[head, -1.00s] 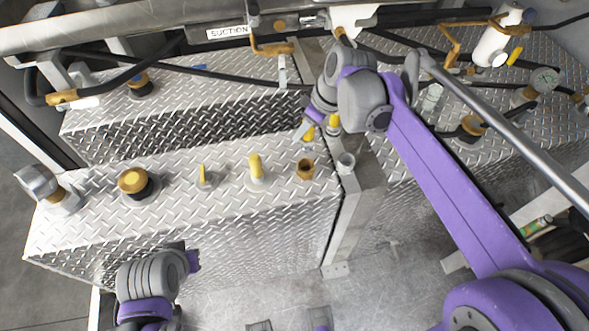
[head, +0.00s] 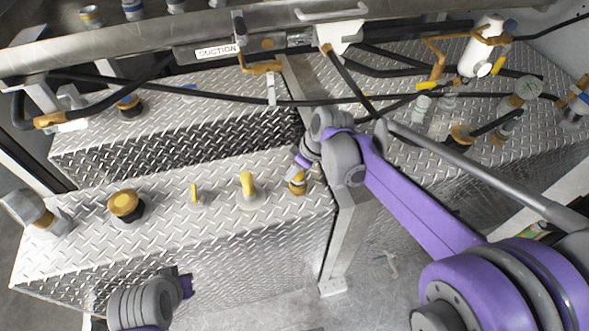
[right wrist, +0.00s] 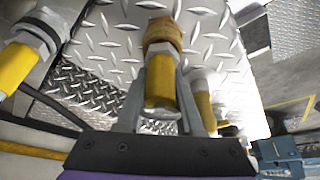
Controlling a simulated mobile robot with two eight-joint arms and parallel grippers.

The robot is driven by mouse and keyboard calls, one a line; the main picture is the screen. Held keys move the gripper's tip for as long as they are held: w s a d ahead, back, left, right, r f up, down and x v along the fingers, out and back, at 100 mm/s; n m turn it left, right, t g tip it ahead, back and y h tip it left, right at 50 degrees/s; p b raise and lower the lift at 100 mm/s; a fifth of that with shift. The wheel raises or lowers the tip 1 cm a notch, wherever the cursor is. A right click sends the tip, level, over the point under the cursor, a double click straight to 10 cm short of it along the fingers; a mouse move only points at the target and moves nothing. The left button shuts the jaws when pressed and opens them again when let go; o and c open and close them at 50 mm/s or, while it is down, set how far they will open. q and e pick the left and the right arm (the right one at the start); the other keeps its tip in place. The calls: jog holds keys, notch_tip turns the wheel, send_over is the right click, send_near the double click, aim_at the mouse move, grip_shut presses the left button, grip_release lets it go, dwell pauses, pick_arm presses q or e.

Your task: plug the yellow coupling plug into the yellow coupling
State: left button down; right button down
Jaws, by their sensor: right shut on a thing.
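My right gripper (head: 299,173) is shut on the yellow coupling plug (right wrist: 160,82), which shows as a yellow cylinder between the two grey fingers in the right wrist view. The brass-coloured yellow coupling (right wrist: 162,35) is directly beyond the plug, in line with it. In the head view the coupling (head: 297,188) stands on the near diamond-plate tank, right under the gripper, partly covered. I cannot tell whether the plug is inside the coupling or just touching it. My left gripper (head: 186,286) is low at the left; its fingers do not show clearly.
On the near tank top (head: 90,215) stand a yellow bent fitting (head: 248,188), a small yellow fitting (head: 194,194) and a brass cap (head: 124,204). A metal post (head: 343,235) rises close to the right of the coupling. Black hoses and a rail cross behind.

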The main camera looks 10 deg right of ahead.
jog(key=shift+f, duration=0.2)
jog(key=c, duration=0.5)
grip_release()
jog(key=shift+c, duration=0.2)
jog(key=shift+r, duration=0.15)
jog(key=shift+s+r, duration=0.1)
jog(key=shift+r, duration=0.2)
jog(key=p+v, duration=0.1)
jog(key=v, duration=1)
jog(key=s+d+f+m+t+h, duration=0.1)
jog(key=s+f+m, duration=0.3)
jog(key=s, duration=0.5)
jog(key=s+d+f+m+t+h, duration=0.1)
jog(key=s+f+m+h, duration=0.1)
jog(key=s+f+m, duration=0.3)
jog(key=s+f, duration=0.2)
jog(key=s, duration=0.2)
jog(key=shift+s+d, duration=0.2)
jog(key=shift+d, duration=0.1)
